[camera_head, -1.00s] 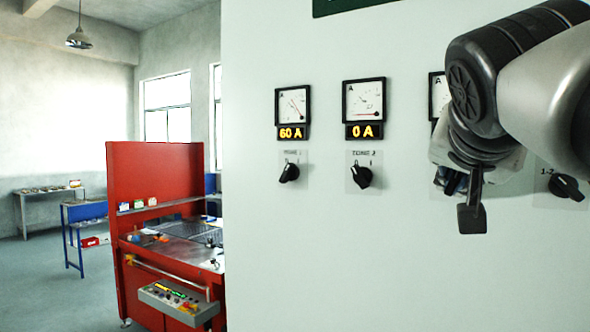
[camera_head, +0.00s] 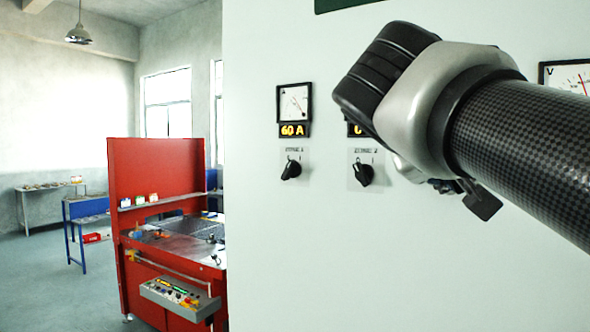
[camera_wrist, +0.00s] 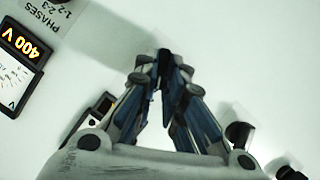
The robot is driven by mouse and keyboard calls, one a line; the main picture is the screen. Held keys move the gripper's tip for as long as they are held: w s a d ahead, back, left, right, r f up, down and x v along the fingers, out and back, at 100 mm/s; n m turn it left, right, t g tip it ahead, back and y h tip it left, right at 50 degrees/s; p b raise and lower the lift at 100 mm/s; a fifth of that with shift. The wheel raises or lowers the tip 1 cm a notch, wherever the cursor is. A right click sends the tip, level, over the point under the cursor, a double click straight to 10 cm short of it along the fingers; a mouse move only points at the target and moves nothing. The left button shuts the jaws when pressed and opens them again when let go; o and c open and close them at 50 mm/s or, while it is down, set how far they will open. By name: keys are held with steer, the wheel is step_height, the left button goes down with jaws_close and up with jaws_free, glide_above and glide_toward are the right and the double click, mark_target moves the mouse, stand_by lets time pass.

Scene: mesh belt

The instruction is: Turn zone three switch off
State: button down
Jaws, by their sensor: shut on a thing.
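My gripper (camera_wrist: 165,75) is shut at the panel in the wrist view, its fingertips close together on a small dark knob (camera_wrist: 164,57), which by its place in the row is the zone three switch. The fingers hide most of it, so I cannot tell its setting. In the head view my wrist and arm cover the zone three spot, and only part of the gripper (camera_head: 455,188) shows below them. The zone three meter appears only as a partly covered dark frame (camera_wrist: 100,106) beside my fingers in the wrist view.
The zone one switch (camera_head: 291,170) sits under a 60 A meter (camera_head: 293,103). The zone two switch (camera_head: 363,174) is just left of my gripper. A 400 V meter (camera_wrist: 17,62) is on the other side. A red workbench (camera_head: 160,190) stands at left.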

steer(key=shift+f+n, duration=0.3)
steer(key=shift+f, duration=0.05)
stand_by(0.3)
steer(key=c, duration=1.8)
jaws_free()
steer(key=shift+o, duration=0.6)
steer(key=shift+w+d+r, duration=0.1)
steer(key=shift+d, duration=0.05)
steer(key=shift+r, duration=0.1)
steer(key=v, duration=0.7)
steer(key=shift+a, duration=0.3)
